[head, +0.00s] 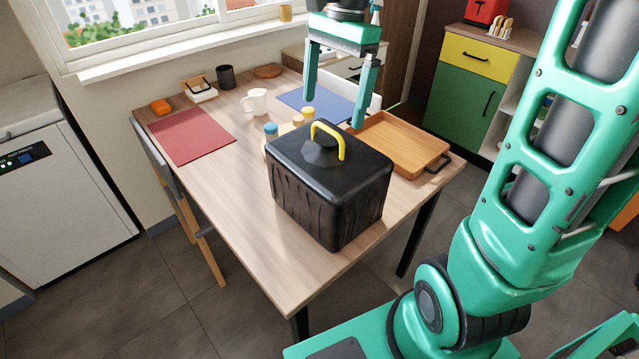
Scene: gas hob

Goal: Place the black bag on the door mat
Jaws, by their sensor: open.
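The black bag (330,190) is a boxy black case with a yellow handle (328,139) arched over its top. It stands upright on the wooden table (225,190), near the table's front right part. My gripper (333,108) is open and empty, with its green fingers pointing down. In the head view it shows above and behind the bag's handle, apart from it as far as I can tell. I cannot identify a door mat on the floor in this view.
A red placemat (192,135), a blue placemat (312,103), a white mug (255,102), small jars (271,130) and a wooden tray (400,146) lie around the bag. A chair (165,165) stands at the table's left. Tiled floor (140,318) is clear at front left.

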